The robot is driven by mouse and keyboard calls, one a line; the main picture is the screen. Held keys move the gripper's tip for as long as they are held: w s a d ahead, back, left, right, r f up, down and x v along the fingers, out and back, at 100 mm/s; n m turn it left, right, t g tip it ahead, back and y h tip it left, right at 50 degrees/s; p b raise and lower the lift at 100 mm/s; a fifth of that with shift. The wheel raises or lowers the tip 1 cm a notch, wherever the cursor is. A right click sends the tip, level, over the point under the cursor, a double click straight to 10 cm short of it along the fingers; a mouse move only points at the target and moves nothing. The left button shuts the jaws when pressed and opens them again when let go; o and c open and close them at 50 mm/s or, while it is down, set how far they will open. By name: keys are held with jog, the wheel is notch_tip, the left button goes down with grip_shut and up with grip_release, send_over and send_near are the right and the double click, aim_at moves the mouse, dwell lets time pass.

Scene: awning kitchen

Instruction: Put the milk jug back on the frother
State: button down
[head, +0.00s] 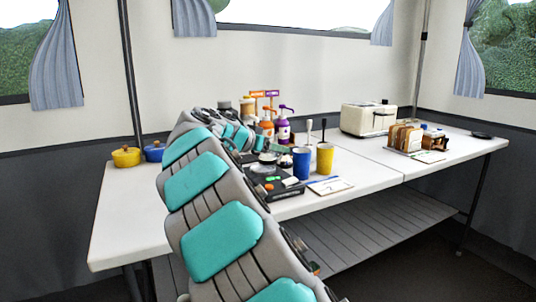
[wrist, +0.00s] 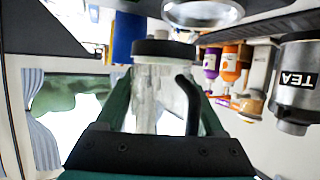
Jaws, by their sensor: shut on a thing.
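The milk jug (wrist: 148,95) is clear, with a black band at its far end and a black handle on its right side in the wrist view. My gripper (wrist: 165,95) is shut on it, with a dark green finger on either side. The wrist picture looks upside down. A round, silver-rimmed thing (wrist: 203,13) lies beyond the jug, apart from it in the picture; I cannot tell whether it is the frother. In the head view my arm hides most of the gripper, and I cannot make out the jug there.
A black tray (head: 288,193) holds small items. Blue (head: 301,164) and yellow (head: 325,158) cups stand at its right. Orange (wrist: 230,67) and purple (wrist: 210,63) pump bottles and a TEA canister (wrist: 298,80) stand close by. A toaster (head: 366,119) is farther right. The table's front left (head: 125,225) is clear.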

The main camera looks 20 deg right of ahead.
aim_at(268, 167)
jog(key=shift+w+f, duration=0.1)
jog(key=shift+w, duration=1.75)
jog(key=shift+w+p, duration=0.15)
jog(key=shift+p, duration=0.15)
jog(key=shift+f, duration=1.8)
jog(key=shift+f, duration=0.2)
grip_release()
jog(key=shift+r, duration=0.2)
jog(key=b+v, duration=0.1)
jog(key=v, duration=1.1)
